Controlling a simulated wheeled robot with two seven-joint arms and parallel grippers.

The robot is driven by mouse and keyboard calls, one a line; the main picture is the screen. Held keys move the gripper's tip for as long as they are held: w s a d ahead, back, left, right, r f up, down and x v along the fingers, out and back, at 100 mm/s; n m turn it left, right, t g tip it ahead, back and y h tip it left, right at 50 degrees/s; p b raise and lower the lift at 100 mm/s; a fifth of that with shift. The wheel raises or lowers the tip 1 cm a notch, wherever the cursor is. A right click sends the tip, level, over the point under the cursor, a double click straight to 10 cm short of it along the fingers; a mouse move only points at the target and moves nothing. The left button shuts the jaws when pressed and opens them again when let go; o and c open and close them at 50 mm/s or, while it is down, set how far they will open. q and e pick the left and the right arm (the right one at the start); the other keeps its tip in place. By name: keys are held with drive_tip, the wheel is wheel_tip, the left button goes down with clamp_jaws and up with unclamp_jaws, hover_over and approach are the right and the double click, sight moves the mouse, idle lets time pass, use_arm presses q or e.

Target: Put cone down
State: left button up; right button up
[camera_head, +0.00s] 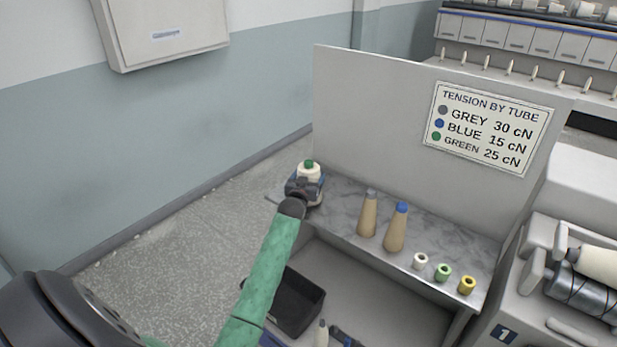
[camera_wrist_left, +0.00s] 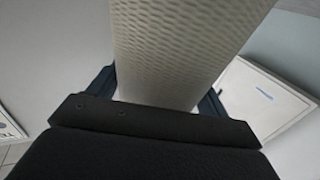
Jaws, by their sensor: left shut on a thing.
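A cream cone with a green tube tip (camera_head: 309,171) stands upright at the far left end of the marbled shelf (camera_head: 345,205). My left gripper (camera_head: 305,187) is shut on this cone; the wrist hides its lower part, so I cannot tell whether its base touches the shelf. In the left wrist view the cone's textured cream side (camera_wrist_left: 185,45) fills the middle between the dark fingers. Two tan cones, one with a grey tip (camera_head: 368,215) and one with a blue tip (camera_head: 397,228), stand on the shelf to the right. My right gripper is not in view.
Small white (camera_head: 420,261), green (camera_head: 443,272) and yellow (camera_head: 467,286) rings lie at the shelf's right end. A panel with a tension sign (camera_head: 488,128) rises behind the shelf. A black bin (camera_head: 296,302) sits below. Shelf room shows between the held cone and the grey-tipped cone.

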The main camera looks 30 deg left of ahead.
use_arm(q)
drive_tip(key=o, duration=1.1)
drive_tip(key=shift+o, duration=0.7)
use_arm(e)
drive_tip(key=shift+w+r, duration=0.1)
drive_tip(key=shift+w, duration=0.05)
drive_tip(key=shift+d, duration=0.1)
use_arm(q)
drive_tip(key=b+v, duration=0.3)
drive_tip(key=v, duration=0.9)
drive_tip(key=shift+b, duration=0.4)
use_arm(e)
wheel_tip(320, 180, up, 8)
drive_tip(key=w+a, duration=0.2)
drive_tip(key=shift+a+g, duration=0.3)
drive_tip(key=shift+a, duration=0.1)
use_arm(q)
drive_tip(key=shift+r, duration=0.1)
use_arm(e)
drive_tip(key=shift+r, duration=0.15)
